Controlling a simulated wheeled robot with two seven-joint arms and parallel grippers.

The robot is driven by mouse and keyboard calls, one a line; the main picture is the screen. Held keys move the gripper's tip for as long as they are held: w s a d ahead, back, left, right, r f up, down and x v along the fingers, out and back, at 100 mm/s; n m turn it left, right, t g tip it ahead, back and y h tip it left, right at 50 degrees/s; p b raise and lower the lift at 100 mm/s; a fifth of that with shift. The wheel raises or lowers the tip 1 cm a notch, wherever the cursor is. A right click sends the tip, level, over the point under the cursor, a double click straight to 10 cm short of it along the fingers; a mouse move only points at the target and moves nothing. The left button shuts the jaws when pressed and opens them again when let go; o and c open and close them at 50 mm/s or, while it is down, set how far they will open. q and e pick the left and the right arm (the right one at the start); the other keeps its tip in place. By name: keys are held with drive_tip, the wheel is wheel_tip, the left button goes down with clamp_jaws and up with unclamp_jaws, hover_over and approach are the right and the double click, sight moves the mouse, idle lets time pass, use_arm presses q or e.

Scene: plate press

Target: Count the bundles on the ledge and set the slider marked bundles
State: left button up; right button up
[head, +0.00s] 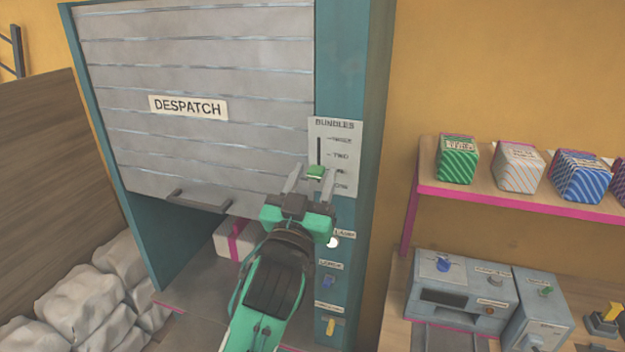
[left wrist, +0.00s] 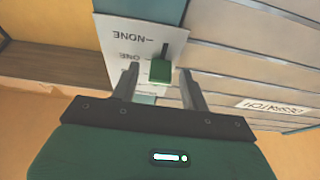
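The slider marked BUNDLES has a grey plate (head: 347,183) with a vertical slot and marks from top to bottom, partly covered, ending in NONE. Its green knob (head: 316,172) sits low in the slot, about level with the second-lowest mark. My left gripper (head: 311,176) is open, with a finger on each side of the knob. The left wrist view shows the knob (left wrist: 160,71) between the fingers with gaps on both sides. Under the partly raised shutter, one pale bundle with a magenta band (head: 233,240) shows, partly hidden by my arm. My right gripper is out of view.
The DESPATCH shutter (head: 200,60) with its handle (head: 198,200) covers the upper opening. A lamp button (head: 333,242) and two switches sit below the slider. Pale sacks (head: 85,300) lie at left. A shelf (head: 500,200) at right holds several patterned boxes.

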use_arm(q)
drive_tip(key=b+v, duration=0.5)
drive_tip(key=v, duration=0.8)
drive_tip(key=shift+s+f+b, duration=0.15)
drive_tip(key=shift+s+b, duration=0.2)
drive_tip(key=shift+b, duration=0.05)
drive_tip(key=shift+a, duration=0.15)
